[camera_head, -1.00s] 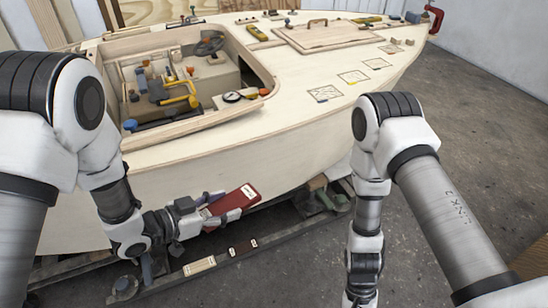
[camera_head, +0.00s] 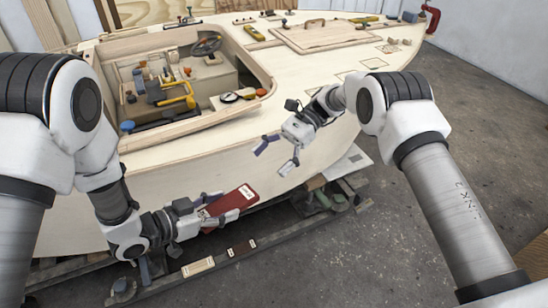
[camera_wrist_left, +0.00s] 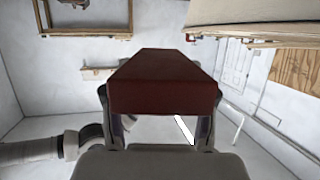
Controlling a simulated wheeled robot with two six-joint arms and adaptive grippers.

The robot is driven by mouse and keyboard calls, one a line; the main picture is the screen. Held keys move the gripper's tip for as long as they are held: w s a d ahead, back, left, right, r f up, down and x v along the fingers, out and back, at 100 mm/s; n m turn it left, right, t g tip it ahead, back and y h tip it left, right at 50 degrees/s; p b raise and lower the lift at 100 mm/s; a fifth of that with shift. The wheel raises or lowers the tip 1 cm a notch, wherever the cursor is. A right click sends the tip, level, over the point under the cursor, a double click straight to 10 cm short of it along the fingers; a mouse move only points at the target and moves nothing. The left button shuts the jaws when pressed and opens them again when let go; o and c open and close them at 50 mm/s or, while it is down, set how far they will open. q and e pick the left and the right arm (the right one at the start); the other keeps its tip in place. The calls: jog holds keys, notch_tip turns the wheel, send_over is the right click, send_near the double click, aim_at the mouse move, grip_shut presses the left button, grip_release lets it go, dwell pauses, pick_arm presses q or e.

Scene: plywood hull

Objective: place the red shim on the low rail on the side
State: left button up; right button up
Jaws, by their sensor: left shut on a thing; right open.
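The red shim (camera_head: 236,200) is a flat dark red block with a white label. My left gripper (camera_head: 213,213) is shut on it and holds it beside the hull, above the low rail. In the left wrist view the red shim (camera_wrist_left: 163,82) sits between the two fingers. The low rail (camera_head: 215,262) is a dark beam running along the floor beside the hull, with a pale framed patch (camera_head: 198,266) and small pale blocks on it. My right gripper (camera_head: 278,157) is open and empty in front of the hull side.
The plywood hull (camera_head: 215,163) fills the middle, with a cockpit holding tools and a yellow clamp (camera_head: 176,101). A red clamp (camera_head: 432,18) is at the far end. Wooden blocks and supports (camera_head: 325,196) lie under the hull. The floor at right is clear.

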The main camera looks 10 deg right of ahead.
aim_at(239, 194)
jog(key=x, duration=1.1)
jog(key=shift+s+f, duration=0.1)
jog(key=shift+f, duration=0.05)
jog(key=shift+a, duration=0.1)
jog(key=c, duration=1.3)
pick_arm(q)
jog(key=o, duration=1.3)
